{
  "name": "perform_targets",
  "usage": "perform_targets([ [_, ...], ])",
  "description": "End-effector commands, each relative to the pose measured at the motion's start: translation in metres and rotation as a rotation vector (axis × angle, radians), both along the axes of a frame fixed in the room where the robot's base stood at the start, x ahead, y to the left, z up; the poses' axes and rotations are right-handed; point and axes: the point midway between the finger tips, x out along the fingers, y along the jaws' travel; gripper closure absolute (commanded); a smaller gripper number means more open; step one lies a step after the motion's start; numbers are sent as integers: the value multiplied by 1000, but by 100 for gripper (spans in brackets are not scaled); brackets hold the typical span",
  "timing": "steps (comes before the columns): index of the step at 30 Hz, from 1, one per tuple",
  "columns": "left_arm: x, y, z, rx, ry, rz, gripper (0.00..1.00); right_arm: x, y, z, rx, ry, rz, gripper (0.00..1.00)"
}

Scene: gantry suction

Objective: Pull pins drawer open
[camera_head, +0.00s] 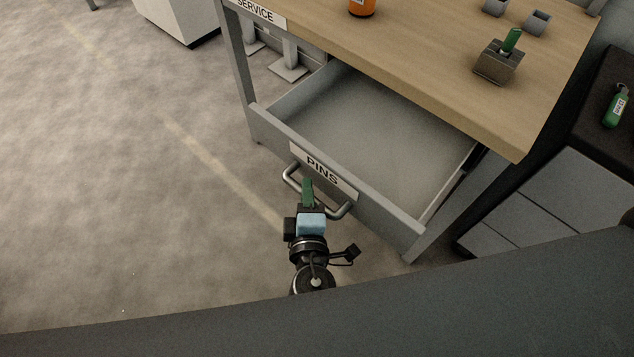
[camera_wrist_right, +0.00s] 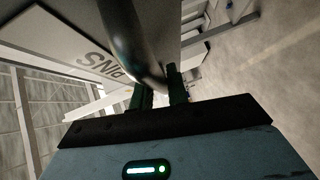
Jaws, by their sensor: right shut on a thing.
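The pins drawer (camera_head: 281,131) is a grey drawer under the wooden workbench, and it stands well open with its bare inside showing. Its front carries a white label reading PINS (camera_head: 323,171) and a metal bar handle (camera_head: 343,211). My right gripper (camera_head: 308,190) is at the handle, with its green fingers shut on the bar. In the right wrist view the handle (camera_wrist_right: 132,50) runs down to the fingers (camera_wrist_right: 158,92), and the PINS label (camera_wrist_right: 103,65) shows beside it. My left gripper is in neither view.
The wooden workbench (camera_head: 425,85) bears an orange container (camera_head: 362,7), a grey block with a green piece (camera_head: 499,62) and small grey blocks. A dark-topped cabinet (camera_head: 600,125) with a green bottle (camera_head: 616,105) stands at right. The floor at left is clear.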

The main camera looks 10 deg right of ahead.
Motion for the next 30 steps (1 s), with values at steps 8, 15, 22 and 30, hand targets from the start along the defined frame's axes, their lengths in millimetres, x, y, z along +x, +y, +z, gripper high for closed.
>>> perform_targets([
  [8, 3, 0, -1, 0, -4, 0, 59, -3, 5, 0, 1, 0, 2, 100],
  [15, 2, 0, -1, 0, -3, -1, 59, -3, 5, 0, 1, 0, 2, 76],
  [22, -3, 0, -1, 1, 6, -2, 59, -3, 4, 0, 1, 0, 1, 62],
  [30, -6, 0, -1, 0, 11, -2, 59, -3, 4, 0, 1, 0, 1, 62],
])
